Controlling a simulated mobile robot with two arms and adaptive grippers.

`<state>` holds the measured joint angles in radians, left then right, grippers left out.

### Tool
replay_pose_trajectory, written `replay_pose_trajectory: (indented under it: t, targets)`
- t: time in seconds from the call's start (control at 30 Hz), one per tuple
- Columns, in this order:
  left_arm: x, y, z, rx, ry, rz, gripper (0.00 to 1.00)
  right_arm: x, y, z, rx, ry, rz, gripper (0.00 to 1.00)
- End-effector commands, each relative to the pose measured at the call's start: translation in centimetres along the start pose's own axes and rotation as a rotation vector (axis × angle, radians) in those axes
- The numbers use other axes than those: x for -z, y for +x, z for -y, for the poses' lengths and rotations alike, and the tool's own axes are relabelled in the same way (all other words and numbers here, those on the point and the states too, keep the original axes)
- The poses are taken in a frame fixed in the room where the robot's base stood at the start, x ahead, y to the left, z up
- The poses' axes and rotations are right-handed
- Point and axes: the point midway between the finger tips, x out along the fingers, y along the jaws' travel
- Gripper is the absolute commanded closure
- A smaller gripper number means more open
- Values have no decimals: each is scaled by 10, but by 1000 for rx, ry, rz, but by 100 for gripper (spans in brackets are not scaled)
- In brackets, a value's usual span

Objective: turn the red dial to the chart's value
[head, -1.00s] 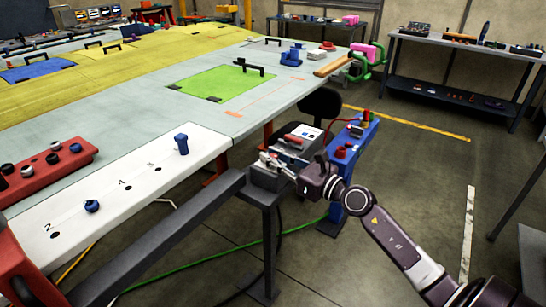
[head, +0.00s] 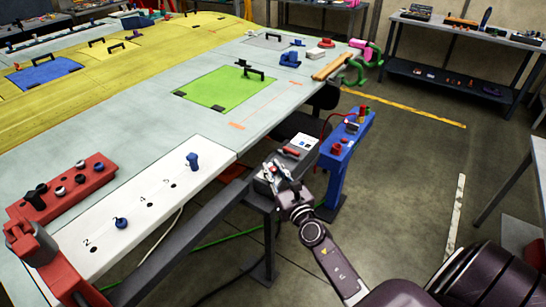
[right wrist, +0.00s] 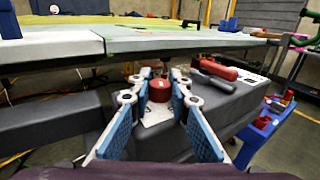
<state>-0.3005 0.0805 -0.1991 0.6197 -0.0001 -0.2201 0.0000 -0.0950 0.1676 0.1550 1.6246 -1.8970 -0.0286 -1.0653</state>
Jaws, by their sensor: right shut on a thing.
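The red dial (right wrist: 159,89) sits above a small white plate (right wrist: 155,115) on a grey box (head: 262,186). My right gripper (right wrist: 158,92) is shut on the dial, with a blue-padded finger on each side of it. In the head view my right gripper (head: 278,172) is over the box and hides the dial. The dial's pointer and scale cannot be read. A white card with small dark and blue marks (head: 305,142) lies behind the gripper; its writing is too small to read. My left gripper is not in view.
A red-handled tool (head: 290,152) lies close behind the gripper. A blue stand (head: 345,150) with red parts is to its right. The big table with a green panel (head: 225,88) and a white numbered strip (head: 150,205) fills the left. Floor at right is clear.

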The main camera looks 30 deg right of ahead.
Motion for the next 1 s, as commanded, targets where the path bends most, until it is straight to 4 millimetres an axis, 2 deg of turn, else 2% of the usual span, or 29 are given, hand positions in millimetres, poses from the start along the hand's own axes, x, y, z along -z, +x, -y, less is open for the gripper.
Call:
replay_pose_trajectory:
  t: [0.03, 0.27, 0.6, 1.0]
  targets:
    - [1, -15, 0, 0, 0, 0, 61, -6, 0, -2, 32, 5, -4, 100]
    - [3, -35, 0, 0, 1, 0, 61, -2, 0, -3, 230, 7, -4, 100]
    - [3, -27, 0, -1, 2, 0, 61, 3, 1, -2, 486, 4, -1, 100]
    - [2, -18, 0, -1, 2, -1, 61, 1, 0, -1, 620, 2, 0, 100]
